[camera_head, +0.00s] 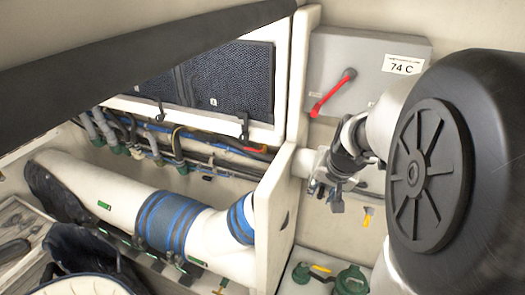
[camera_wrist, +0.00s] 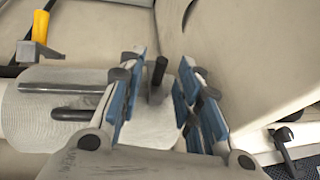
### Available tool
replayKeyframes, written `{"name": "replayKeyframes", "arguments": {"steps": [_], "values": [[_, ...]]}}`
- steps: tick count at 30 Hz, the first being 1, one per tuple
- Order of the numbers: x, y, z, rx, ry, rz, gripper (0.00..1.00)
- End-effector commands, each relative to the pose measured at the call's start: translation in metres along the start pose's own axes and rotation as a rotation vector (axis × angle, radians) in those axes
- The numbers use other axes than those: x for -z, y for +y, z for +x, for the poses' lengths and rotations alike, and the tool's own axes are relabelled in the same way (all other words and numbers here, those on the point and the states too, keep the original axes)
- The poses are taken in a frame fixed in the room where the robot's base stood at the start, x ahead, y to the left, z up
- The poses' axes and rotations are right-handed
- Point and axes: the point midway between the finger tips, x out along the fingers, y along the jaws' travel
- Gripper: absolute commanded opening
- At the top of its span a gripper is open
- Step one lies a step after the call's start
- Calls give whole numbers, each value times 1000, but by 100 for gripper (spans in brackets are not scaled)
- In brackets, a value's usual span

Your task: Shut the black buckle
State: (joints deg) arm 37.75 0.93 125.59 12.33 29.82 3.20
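Two small black buckle-like latches hang at the lower edge of the dark mesh panels in the head view, one at the right (camera_head: 243,127) and one at the left (camera_head: 161,110). I cannot tell which is the task's buckle, or whether either is shut. A black latch (camera_wrist: 284,141) also shows at the lower right in the wrist view, beside dark mesh. My gripper (camera_head: 328,184) is right of the cream bulkhead in the head view. In the wrist view my gripper (camera_wrist: 160,82) has its blue-padded fingers apart, with a dark upright peg (camera_wrist: 157,74) showing between them; contact is not visible.
The cream bulkhead (camera_head: 277,200) stands between my gripper and the latches. A white pipe (camera_head: 110,195) with blue bands lies at left. A grey box (camera_head: 345,70) with a red handle (camera_head: 332,93) is above my gripper. Green fittings (camera_head: 350,280) are below.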

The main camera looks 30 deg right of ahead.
Motion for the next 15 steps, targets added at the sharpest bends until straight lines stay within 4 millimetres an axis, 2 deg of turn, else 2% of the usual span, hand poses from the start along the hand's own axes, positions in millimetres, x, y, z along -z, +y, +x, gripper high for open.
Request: {"name": "replayKeyframes", "arguments": {"steps": [11,15], "values": [[-2,2,4,0,1,1,32],[-2,2,4,0,1,1,24]]}}
